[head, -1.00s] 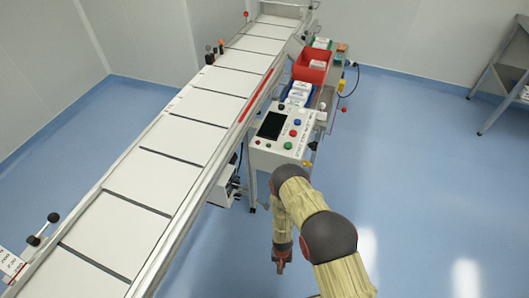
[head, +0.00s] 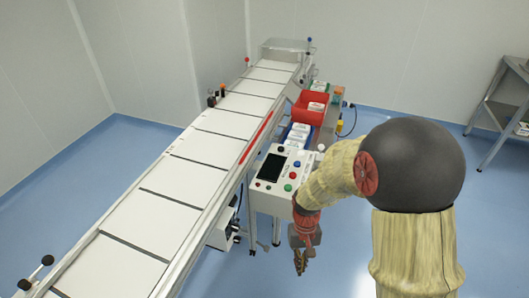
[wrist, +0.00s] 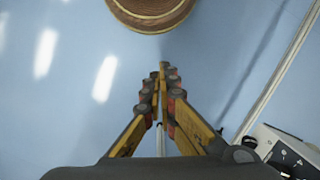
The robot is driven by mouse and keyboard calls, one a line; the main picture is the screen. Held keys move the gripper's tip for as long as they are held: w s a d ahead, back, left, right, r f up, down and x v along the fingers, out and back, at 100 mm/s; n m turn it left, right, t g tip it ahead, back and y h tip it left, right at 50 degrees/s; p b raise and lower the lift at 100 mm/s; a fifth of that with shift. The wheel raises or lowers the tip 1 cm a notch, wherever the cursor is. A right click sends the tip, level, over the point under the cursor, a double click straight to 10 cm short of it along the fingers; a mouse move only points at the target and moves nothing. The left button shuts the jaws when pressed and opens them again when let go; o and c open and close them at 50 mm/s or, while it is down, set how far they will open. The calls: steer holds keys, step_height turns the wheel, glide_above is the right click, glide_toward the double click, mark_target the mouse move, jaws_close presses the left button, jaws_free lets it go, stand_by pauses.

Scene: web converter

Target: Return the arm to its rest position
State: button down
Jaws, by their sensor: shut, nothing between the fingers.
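My gripper (head: 300,262) hangs at the end of my folded arm in the head view, fingers pointing down beside the front of the control panel. In the wrist view, my gripper (wrist: 162,72) shows its yellow and dark fingers closed together with nothing between them. Blue floor lies beyond the fingertips. My arm's upper links and a large dark joint fill the right of the head view.
The long white conveyor (head: 185,180) runs diagonally on the left. The control panel (head: 276,176) stands close to my gripper. A metal shelf (head: 500,105) stands at the far right. Floor between is clear.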

steer(key=s+d+r+t, duration=0.2)
steer(key=s+r, duration=0.1)
steer(key=r, duration=0.7)
steer(key=s+d+r+t, duration=0.3)
steer(key=s+r, duration=0.1)
steer(key=r, duration=0.7)
steer(key=s+d+r+m+t, duration=0.1)
steer(key=s+d+r+t, duration=0.1)
steer(key=r, duration=0.8)
steer(key=shift+s+d+r+t+p, duration=0.15)
steer(key=shift+s+r+t+p, duration=0.35)
steer(key=shift+s, duration=0.7)
